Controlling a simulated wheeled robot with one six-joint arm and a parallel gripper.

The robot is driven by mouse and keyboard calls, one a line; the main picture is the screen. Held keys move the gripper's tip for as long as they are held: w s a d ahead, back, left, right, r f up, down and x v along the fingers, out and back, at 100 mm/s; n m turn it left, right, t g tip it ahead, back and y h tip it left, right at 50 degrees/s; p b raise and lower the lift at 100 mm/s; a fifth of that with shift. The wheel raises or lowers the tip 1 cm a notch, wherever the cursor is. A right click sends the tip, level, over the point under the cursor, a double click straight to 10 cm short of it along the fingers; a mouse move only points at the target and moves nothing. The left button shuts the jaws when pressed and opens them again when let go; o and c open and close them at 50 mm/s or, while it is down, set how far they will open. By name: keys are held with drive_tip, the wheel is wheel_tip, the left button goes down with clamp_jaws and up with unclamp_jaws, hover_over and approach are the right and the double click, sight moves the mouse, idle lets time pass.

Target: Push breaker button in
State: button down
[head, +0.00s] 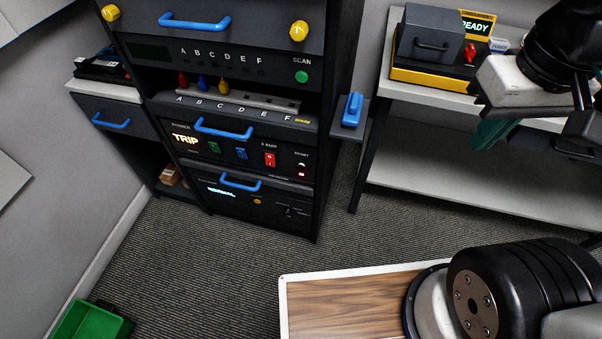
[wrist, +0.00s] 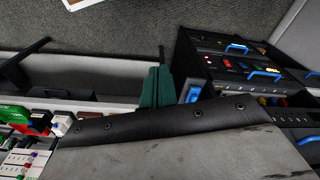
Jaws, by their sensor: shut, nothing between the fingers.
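The breaker panel (head: 228,150) is in the dark equipment rack, with a lit TRIP display (head: 185,140). It carries a green switch (head: 214,148), a blue switch (head: 241,153) and a red switch (head: 270,159). At its right end, under the RESET label, are a small pale button (head: 304,163) and a red-lit spot (head: 301,174); I cannot tell how far the button stands out. My gripper (head: 482,142) has teal fingers, partly hidden, right of the rack and well apart from it. In the wrist view its fingers (wrist: 158,78) are shut and empty.
Blue drawer handles (head: 224,129) stick out of the rack. A blue object (head: 352,109) sits on a small side shelf. A grey workbench (head: 440,102) stands right, a wooden-topped surface (head: 340,305) in front, a green bin (head: 90,322) lower left. Carpet between is clear.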

drive_tip(key=w+a+f+n+t+h, duration=0.1)
drive_tip(key=w+a+f+n+h, duration=0.35)
drive_tip(key=w+f+n, duration=0.4)
drive_tip(key=w+a+f+n+t+h, duration=0.2)
drive_tip(key=w+a+f+n+h, duration=0.25)
drive_tip(key=w+f+n, duration=0.4)
drive_tip(key=s+a+f+n+t+y, duration=0.1)
drive_tip(key=a+f+n+t+y, duration=0.1)
drive_tip(key=a+f+n, duration=0.5)
drive_tip(key=a+f+n+t+y, duration=0.2)
drive_tip(key=a+f+n+t, duration=0.3)
drive_tip(key=f, duration=1.1)
drive_tip(key=a+n, duration=0.3)
drive_tip(key=a, duration=0.3)
drive_tip(key=shift+s+a+y, duration=0.3)
drive_tip(key=shift+s+y, duration=0.1)
drive_tip(key=shift+f, duration=0.1)
